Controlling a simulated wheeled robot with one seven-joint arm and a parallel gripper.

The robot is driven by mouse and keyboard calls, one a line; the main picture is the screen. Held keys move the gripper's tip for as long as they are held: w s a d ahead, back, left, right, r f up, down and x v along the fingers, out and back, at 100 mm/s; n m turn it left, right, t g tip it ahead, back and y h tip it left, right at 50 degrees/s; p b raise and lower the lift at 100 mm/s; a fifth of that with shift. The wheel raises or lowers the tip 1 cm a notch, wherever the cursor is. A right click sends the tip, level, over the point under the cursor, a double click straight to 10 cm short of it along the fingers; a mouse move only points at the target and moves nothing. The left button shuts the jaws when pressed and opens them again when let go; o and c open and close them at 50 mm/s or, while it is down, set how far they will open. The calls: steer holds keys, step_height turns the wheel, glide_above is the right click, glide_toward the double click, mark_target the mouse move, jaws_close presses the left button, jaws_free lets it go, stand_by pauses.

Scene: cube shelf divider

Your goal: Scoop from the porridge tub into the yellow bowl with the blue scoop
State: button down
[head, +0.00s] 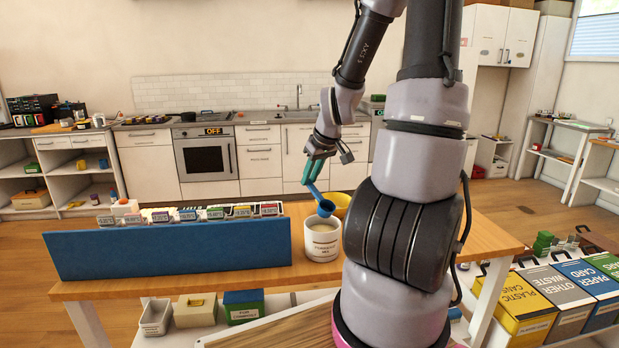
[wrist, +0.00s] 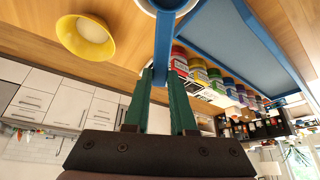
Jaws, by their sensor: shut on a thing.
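The white porridge tub (head: 322,245) stands on the wooden counter with its mouth open upward. My gripper (head: 308,181) is above the tub, fingers pointing down, shut on the handle of the blue scoop (head: 325,207). The scoop's cup hangs at or just above the tub's mouth; I cannot tell whether it touches porridge. In the wrist view, the yellow bowl (wrist: 72,46) is at upper left, and the blue handle (wrist: 163,50) runs up from between my green fingers (wrist: 158,88).
A long blue divider panel (head: 170,250) stands left of the tub, with a row of labelled jars (head: 215,212) behind it. The counter (head: 475,235) is clear to the right. Sorting bins (head: 545,290) stand at far right.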

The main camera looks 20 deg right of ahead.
steer(key=shift+s+d+r, duration=0.15)
steer(key=shift+d, duration=0.05)
steer(key=shift+s+t, duration=0.15)
steer(key=shift+t, duration=0.35)
steer(key=shift+s+r+t, duration=0.1)
steer(key=shift+r+t, duration=0.15)
steer(key=shift+t, duration=0.05)
